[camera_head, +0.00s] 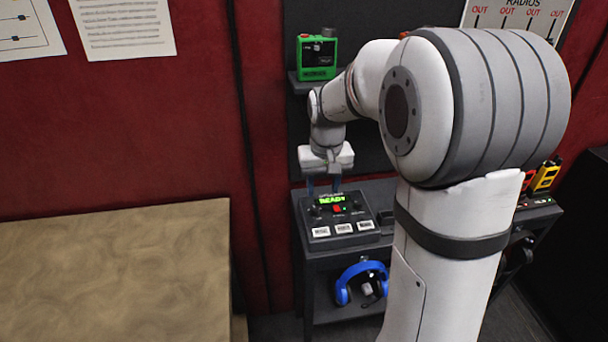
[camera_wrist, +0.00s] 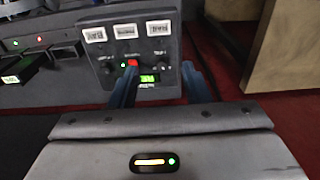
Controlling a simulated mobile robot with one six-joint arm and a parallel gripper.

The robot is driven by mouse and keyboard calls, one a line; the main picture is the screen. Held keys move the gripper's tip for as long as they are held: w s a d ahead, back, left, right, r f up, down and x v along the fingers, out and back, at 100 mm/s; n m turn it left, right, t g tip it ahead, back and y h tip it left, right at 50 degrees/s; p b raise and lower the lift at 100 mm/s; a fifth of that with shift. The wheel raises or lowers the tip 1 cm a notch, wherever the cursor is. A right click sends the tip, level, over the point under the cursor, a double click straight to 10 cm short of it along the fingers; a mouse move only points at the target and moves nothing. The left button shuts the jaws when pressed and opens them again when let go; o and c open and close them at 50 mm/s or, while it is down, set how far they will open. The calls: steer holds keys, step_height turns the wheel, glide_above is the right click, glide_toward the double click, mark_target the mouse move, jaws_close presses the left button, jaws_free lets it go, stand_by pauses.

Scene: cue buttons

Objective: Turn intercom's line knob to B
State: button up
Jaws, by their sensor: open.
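The intercom (camera_head: 341,231) is a dark sloped box on the shelf unit, with a lit green display (camera_head: 332,200) reading READY, a red button (camera_head: 337,209) and three white-labelled keys along its front. In the wrist view the intercom (camera_wrist: 137,50) appears upside down, with a dark round knob (camera_wrist: 159,57) on the right and another (camera_wrist: 108,66) on the left. The knob lettering is too small to read, so I cannot tell which is the line knob or its setting. My gripper (camera_head: 323,187) is open and empty over the panel's far edge; its blue fingers flank the display in the wrist view (camera_wrist: 159,72).
A green device (camera_head: 316,57) sits on a small shelf above. A yellow handheld device (camera_head: 546,176) stands at the right. A tan padded surface (camera_head: 115,270) fills the left. My arm hides part of the shelf unit.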

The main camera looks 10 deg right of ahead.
glide_above(315, 208)
steer(key=shift+g, duration=0.4)
step_height(315, 208, down, 5)
steer(key=shift+s+f, duration=0.15)
steer(key=shift+f, duration=0.35)
step_height(315, 208, down, 8)
steer(key=shift+r+p, duration=0.2)
steer(key=shift+p, duration=0.65)
steer(key=shift+c, duration=0.3)
jaws_close()
